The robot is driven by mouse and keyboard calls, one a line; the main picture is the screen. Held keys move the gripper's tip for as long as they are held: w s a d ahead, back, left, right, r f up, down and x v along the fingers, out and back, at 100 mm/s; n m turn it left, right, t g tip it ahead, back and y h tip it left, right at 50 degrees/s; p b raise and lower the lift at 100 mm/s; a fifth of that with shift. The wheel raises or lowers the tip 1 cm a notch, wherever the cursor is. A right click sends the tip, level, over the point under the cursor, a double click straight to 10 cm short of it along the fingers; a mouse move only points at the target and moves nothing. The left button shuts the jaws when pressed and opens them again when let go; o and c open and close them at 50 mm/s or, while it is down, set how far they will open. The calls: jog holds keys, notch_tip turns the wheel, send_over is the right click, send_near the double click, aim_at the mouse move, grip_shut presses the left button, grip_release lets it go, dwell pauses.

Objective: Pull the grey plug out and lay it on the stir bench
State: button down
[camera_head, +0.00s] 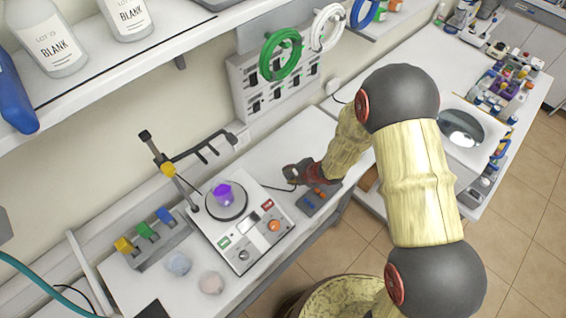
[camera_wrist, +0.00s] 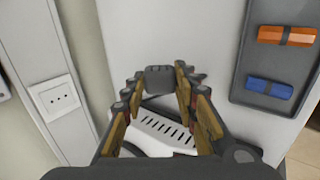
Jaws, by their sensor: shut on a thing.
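My gripper (camera_wrist: 160,84) is shut on the grey plug (camera_wrist: 159,79), which sits between its fingertips in the wrist view. In the head view my gripper (camera_head: 292,174) is over the bench, just right of the white stirrer (camera_head: 233,249). A thin dark cable runs from near the gripper toward the stirrer. The stir bench (camera_head: 270,155) is white, with bare surface around the gripper. I cannot tell whether the plug touches it. A wall socket (camera_wrist: 60,99) shows empty holes at the left of the wrist view.
A dark tray (camera_head: 311,205) with orange and blue pieces lies right of the gripper. A purple-filled vessel (camera_head: 222,193) stands on the stirrer, beside a clamp stand (camera_head: 168,169). A rack (camera_head: 157,241) with coloured blocks is at left. Coiled cables (camera_head: 281,56) hang above.

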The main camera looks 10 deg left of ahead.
jog(key=shift+f+g+h, duration=0.1)
jog(key=shift+g+h, duration=0.2)
jog(key=shift+f, duration=0.1)
jog(key=shift+a+f+b, duration=0.1)
jog(key=shift+f+b, duration=1.85)
jog(key=shift+f, duration=0.3)
jog(key=c, duration=1.3)
grip_release()
